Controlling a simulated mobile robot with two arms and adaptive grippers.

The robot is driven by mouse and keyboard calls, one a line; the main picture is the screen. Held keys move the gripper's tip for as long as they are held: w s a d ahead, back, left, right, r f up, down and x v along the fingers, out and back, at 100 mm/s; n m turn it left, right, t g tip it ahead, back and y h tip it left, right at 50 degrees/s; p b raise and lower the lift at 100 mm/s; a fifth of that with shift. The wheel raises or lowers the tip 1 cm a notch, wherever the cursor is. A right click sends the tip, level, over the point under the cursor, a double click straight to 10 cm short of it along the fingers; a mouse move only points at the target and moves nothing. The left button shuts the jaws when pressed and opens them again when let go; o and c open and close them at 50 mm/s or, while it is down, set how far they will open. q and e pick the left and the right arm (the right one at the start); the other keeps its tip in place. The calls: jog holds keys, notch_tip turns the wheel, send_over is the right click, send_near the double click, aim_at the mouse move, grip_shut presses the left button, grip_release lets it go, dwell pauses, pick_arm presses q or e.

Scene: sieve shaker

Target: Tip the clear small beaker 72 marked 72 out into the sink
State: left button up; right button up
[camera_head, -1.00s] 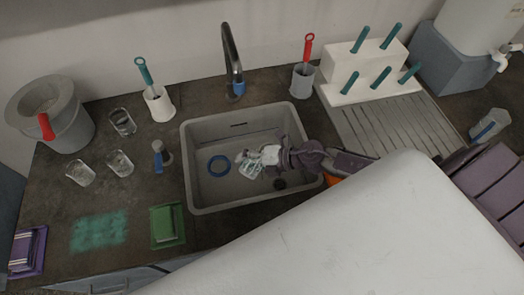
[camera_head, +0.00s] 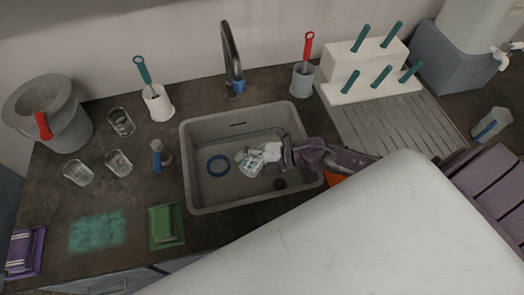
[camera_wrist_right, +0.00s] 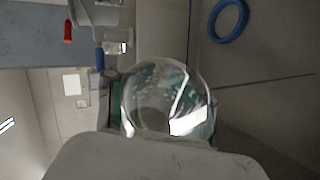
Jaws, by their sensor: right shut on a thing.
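The clear small beaker (camera_head: 250,164) is in my right gripper (camera_head: 262,156), over the sink basin. In the right wrist view the beaker (camera_wrist_right: 168,98) is close up, with its round glass rim showing. It looks tilted; its mark cannot be read and I cannot tell whether anything is in it. My left gripper is not in view.
The tap (camera_head: 232,60) stands behind the sink. Several clear glasses, one of them a beaker (camera_head: 78,173), stand on the counter left of it. A ribbed drainboard (camera_head: 395,125) and a white peg rack (camera_head: 365,70) are right.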

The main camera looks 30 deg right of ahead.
jog(key=s+a+r+n+t+h+p, duration=0.2)
jog(key=a+n+t+h+p, duration=0.3)
jog(key=p, duration=1.2)
jog(key=shift+s+r+n+h+p, duration=0.25)
jog(key=shift+s+n+h, duration=0.35)
jog(key=shift+n+h, duration=1.75)
